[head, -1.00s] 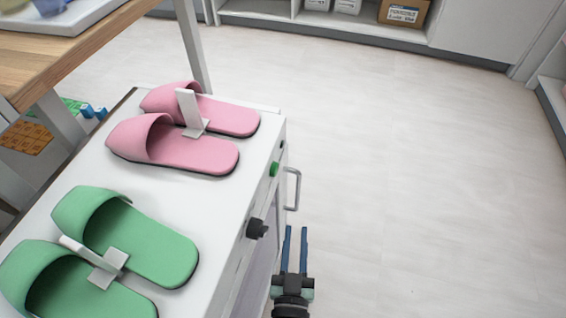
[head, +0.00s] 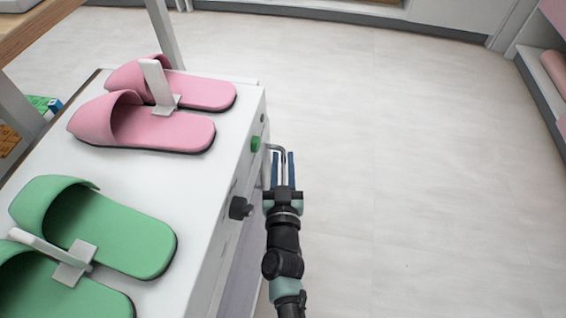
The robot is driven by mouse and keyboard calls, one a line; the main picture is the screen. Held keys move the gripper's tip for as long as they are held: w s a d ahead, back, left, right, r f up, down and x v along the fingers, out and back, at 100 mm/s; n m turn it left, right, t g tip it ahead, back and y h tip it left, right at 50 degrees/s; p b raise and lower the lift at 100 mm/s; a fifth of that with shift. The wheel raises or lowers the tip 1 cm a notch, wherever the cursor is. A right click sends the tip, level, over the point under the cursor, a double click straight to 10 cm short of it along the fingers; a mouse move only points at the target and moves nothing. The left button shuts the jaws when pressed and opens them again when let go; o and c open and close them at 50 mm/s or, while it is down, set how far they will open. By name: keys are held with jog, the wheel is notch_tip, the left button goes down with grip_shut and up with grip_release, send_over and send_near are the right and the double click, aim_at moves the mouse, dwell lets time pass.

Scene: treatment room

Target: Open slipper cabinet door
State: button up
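The white slipper cabinet (head: 236,160) stands at the left, with pink slippers (head: 160,128) and green slippers (head: 120,232) on its top. A grey bar handle (head: 275,147) sticks out from the far part of its front. The door looks closed, though its face is seen at a steep angle. My gripper (head: 283,155) points away along the cabinet front, at the handle. Its two blue fingers are apart, and the outer bar of the handle appears between them. I cannot tell whether they touch it. The lower handle is partly hidden by my gripper.
A black knob (head: 239,208) and a green knob (head: 256,144) stick out of the cabinet front. A wooden-topped table (head: 40,28) stands at the upper left. The floor (head: 400,170) to the right is clear. Shelving (head: 545,85) stands at the far right.

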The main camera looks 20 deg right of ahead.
jog(key=shift+c, duration=0.3)
grip_shut()
dwell(1.2)
